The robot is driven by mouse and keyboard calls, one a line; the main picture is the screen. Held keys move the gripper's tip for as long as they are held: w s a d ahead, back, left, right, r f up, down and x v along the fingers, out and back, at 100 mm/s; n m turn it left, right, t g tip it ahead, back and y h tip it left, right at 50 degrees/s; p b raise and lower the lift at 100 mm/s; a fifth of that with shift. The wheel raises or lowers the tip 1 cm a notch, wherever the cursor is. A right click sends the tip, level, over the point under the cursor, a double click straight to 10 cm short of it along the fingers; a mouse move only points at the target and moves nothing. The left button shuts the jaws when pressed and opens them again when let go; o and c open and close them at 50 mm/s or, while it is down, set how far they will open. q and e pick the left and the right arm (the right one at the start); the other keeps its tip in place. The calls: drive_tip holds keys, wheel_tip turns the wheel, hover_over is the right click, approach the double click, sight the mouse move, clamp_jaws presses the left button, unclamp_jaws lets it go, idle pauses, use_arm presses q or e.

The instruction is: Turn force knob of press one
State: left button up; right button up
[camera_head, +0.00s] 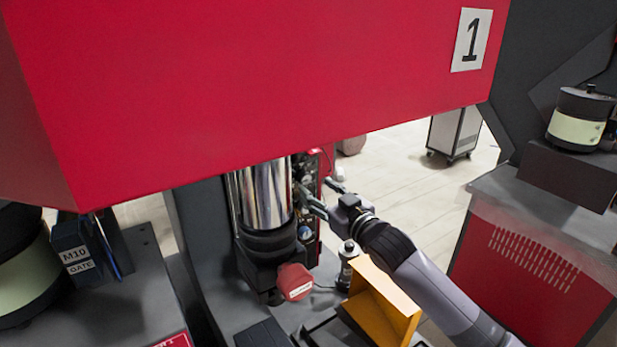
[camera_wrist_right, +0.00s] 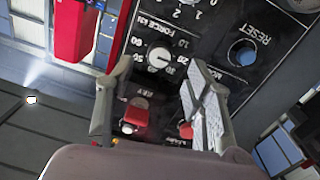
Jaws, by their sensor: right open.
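Press one is the large red housing (camera_head: 240,90) with a "1" sign (camera_head: 472,40). Its dark control panel (camera_wrist_right: 270,45) fills much of the right wrist view. The force knob (camera_wrist_right: 160,57) is a small round white-and-black dial under the "FORCE kN" label, with numbers around it. My right gripper (camera_wrist_right: 152,75) is open, its fingers to either side of the knob in the picture; I cannot tell whether they touch it. In the head view the right gripper (camera_head: 315,188) is at the panel beside the shiny cylinder (camera_head: 266,195). The knob cannot be made out there. My left gripper is out of view.
Below the knob are a red key switch (camera_wrist_right: 135,116) and another red control (camera_wrist_right: 186,130). A blue round RESET button (camera_wrist_right: 242,52) is to the right.

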sight(306, 181)
drive_tip(key=shift+p+x, duration=0.55)
drive_tip(key=shift+x, duration=2.1)
drive_tip(key=shift+c, duration=0.2)
clamp_jaws()
